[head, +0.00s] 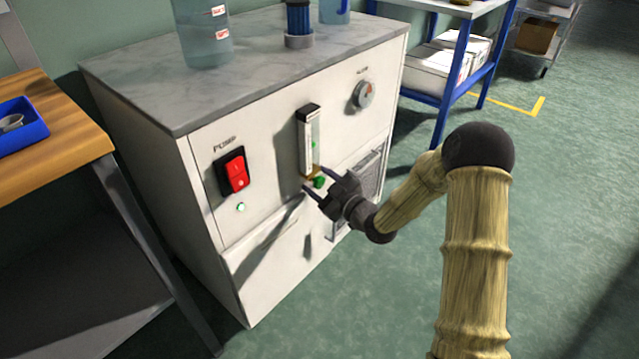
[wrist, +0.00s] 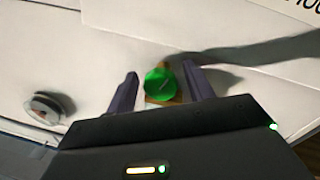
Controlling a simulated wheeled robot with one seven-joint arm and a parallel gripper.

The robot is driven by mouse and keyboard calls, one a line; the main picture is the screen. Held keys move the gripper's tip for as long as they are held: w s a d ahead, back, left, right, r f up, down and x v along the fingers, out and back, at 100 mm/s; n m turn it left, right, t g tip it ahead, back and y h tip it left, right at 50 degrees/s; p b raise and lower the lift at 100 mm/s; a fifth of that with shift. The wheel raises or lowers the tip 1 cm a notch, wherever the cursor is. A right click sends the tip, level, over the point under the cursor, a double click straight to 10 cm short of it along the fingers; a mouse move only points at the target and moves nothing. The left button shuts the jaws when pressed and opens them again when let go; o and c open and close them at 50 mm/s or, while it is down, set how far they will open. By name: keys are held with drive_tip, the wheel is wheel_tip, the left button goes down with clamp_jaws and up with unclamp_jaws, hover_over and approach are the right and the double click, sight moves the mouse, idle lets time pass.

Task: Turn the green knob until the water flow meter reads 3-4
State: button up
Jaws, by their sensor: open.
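The green knob (head: 319,182) sits at the foot of the water flow meter (head: 309,142), a clear upright tube with a dark top on the cabinet's front. A small green mark shows inside the tube, but its scale is too small to read. My gripper (head: 313,190) is at the knob, its fingers pointing at the panel. In the wrist view the green knob (wrist: 160,85) lies between the two open fingers, one on each side.
The white cabinet (head: 270,240) also carries a red pump switch (head: 234,173) with a lit green lamp (head: 240,207) below, and a round dial (head: 362,94). Water containers (head: 203,40) stand on its marble top. A wooden table (head: 70,140) with a blue tray (head: 30,133) is at left.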

drive_tip(key=c, duration=0.9)
drive_tip(key=shift+c, duration=0.2)
drive_tip(key=shift+r+m+p, duration=0.15)
drive_tip(key=shift+m+p, duration=0.15)
drive_tip(key=shift+p, duration=0.15)
